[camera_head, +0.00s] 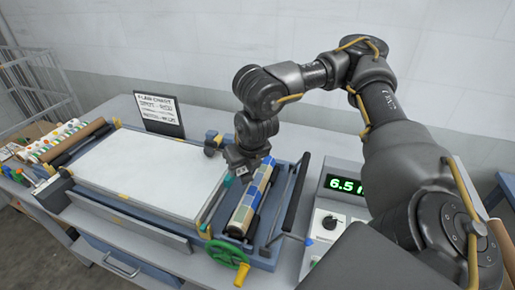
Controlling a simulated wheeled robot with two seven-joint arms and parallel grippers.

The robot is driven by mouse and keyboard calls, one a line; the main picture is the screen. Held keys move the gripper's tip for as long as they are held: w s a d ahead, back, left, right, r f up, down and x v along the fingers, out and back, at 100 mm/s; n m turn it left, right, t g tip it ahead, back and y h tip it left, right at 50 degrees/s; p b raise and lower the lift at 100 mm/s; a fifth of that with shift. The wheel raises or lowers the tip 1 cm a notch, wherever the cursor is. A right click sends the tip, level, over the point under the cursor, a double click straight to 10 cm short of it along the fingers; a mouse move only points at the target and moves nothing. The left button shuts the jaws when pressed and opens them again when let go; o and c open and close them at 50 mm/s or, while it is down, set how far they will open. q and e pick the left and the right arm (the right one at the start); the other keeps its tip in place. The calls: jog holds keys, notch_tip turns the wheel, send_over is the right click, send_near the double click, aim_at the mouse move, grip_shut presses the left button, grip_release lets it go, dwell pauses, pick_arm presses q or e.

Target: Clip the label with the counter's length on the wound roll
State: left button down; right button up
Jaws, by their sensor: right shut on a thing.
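The wound roll (247,205), with a patchwork of blue, yellow and tan, lies in the cradle at the right end of the press. My right gripper (240,172) is over the roll's far end, fingers pointing down. It is shut on a small white piece that looks like a label (242,170); its writing is too small to read. Whether it touches the roll I cannot tell. The counter (345,186) right of the press shows green digits, "6.5", with the rest hidden by my right arm. My left gripper is out of view.
A flat white bed (150,170) fills the press's middle. A green handwheel (226,254) stands at its front right, with a dark bar (295,195) right of the roll. A flaw chart (158,114) stands behind. Several colourful rolls (60,140) lie at left.

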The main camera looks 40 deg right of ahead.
jog(key=d+r+n+y+p, duration=0.1)
jog(key=d+r+n+y, duration=0.1)
jog(key=d+n, duration=0.4)
jog(key=shift+n+y, duration=0.6)
jog(key=shift+n, duration=0.3)
jog(key=b, duration=0.5)
send_over(259, 178)
notch_tip(259, 178, down, 4)
jog(key=shift+a+f, duration=0.1)
jog(key=shift+f, duration=0.15)
jog(key=shift+f+b, duration=1.35)
jog(key=shift+f, duration=0.4)
jog(key=shift+f, duration=0.2)
jog(key=o, duration=1)
jog(key=shift+r, duration=0.1)
